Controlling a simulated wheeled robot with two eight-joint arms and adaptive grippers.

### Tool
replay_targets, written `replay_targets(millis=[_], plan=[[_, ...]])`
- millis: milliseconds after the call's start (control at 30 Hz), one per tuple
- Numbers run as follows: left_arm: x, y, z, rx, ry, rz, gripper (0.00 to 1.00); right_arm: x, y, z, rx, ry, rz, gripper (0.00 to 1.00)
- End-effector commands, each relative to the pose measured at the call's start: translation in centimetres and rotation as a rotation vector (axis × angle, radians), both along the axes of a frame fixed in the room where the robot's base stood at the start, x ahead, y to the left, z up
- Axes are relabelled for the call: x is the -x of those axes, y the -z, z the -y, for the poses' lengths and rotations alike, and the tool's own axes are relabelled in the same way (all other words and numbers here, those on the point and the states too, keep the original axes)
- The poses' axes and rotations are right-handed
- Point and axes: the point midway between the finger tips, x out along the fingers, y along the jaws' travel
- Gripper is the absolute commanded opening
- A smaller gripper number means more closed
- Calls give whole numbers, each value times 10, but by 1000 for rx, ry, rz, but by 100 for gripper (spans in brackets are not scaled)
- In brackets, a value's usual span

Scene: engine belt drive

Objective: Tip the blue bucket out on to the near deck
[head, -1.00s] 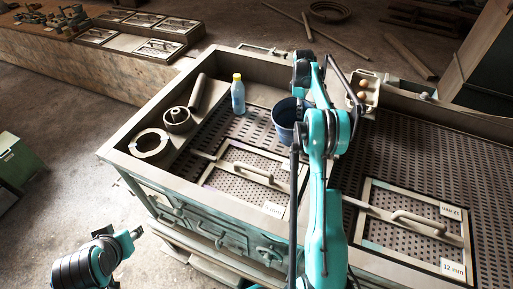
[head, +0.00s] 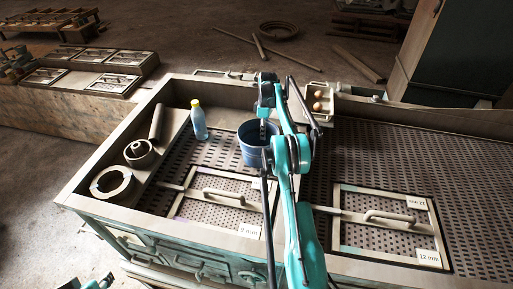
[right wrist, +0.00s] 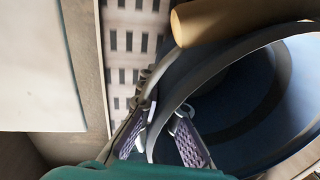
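The blue bucket (head: 250,153) stands upright on the perforated deck (head: 222,150), behind the left framed plate. My right gripper (head: 263,131) is lowered at its rim. In the right wrist view the bucket's rim and dark blue inside (right wrist: 240,95) fill the right side. The fingers of my right gripper (right wrist: 165,112) lie on either side of the rim, one outside and one inside, and look open around it. The bucket's floor is mostly hidden. Only a bit of my left gripper (head: 106,281) shows at the bottom left edge; its fingers are not clear.
A blue bottle with a yellow cap (head: 199,124) stands left of the bucket. A ring (head: 111,183), a round cup (head: 139,152) and a tube (head: 157,122) lie in the left trough. Framed plates with handles (head: 223,197) (head: 390,217) lie on the decks. A tray with round things (head: 318,98) is behind.

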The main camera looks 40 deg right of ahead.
Motion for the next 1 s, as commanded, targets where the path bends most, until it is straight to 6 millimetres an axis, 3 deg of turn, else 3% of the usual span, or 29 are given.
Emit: replay_targets(millis=[167, 1000], plan=[[0, -6, 0, 0, 0, 0, 38, 0, -10, 0, 0, 0, 0, 0], [0, -74, 0, 0, 0, 0, 38, 0, -117, 0, 0, 0, 0, 0]])
